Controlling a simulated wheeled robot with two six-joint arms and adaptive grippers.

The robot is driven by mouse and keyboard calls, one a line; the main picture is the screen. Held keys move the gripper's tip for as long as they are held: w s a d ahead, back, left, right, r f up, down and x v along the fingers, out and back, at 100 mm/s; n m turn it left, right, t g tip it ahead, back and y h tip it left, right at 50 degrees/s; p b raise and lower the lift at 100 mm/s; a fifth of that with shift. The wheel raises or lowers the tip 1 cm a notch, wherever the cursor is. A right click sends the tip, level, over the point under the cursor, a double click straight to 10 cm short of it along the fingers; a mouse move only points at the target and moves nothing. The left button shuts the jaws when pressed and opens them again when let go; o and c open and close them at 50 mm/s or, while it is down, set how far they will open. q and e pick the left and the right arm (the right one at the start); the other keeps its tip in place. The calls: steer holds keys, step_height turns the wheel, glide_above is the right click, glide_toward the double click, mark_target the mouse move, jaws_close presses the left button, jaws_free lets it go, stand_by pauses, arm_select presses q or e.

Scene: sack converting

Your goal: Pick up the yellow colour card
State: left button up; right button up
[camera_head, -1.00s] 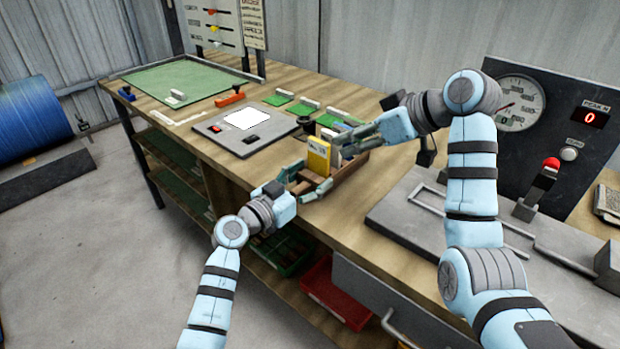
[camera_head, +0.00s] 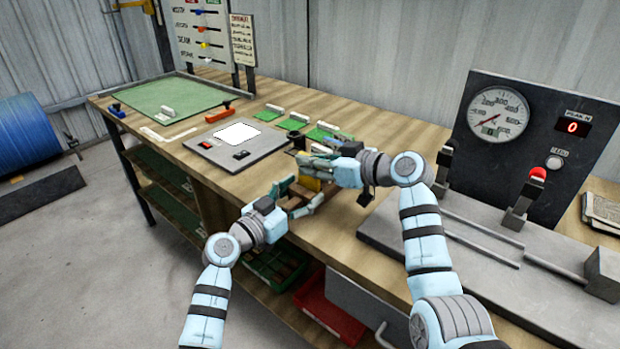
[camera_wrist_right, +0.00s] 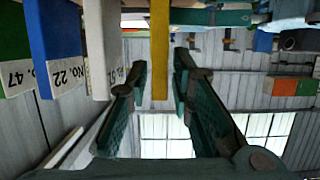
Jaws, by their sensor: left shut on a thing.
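The yellow colour card (camera_head: 310,183) stands in a small wooden box (camera_head: 299,203) at the bench's front edge, mostly hidden by my right gripper in the head view. My right gripper (camera_head: 308,164) is over the box. In the right wrist view the yellow card (camera_wrist_right: 160,45) hangs edge-on between the two fingers of my right gripper (camera_wrist_right: 161,68), with gaps on both sides; the fingers are open. My left gripper (camera_head: 297,196) is shut on the wooden box at its left end.
Blue No. 22 card (camera_wrist_right: 55,45) and a white card (camera_wrist_right: 98,45) stand beside the yellow one. A grey panel with a white screen (camera_head: 236,133) and green pads (camera_head: 268,113) lie behind the box. A gauge panel (camera_head: 530,135) with a red-knobbed lever stands at right.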

steer(key=shift+x, duration=0.75)
steer(key=shift+d, duration=0.1)
jaws_close()
step_height(320, 180, up, 10)
arm_select(q)
steer(key=o, duration=1.3)
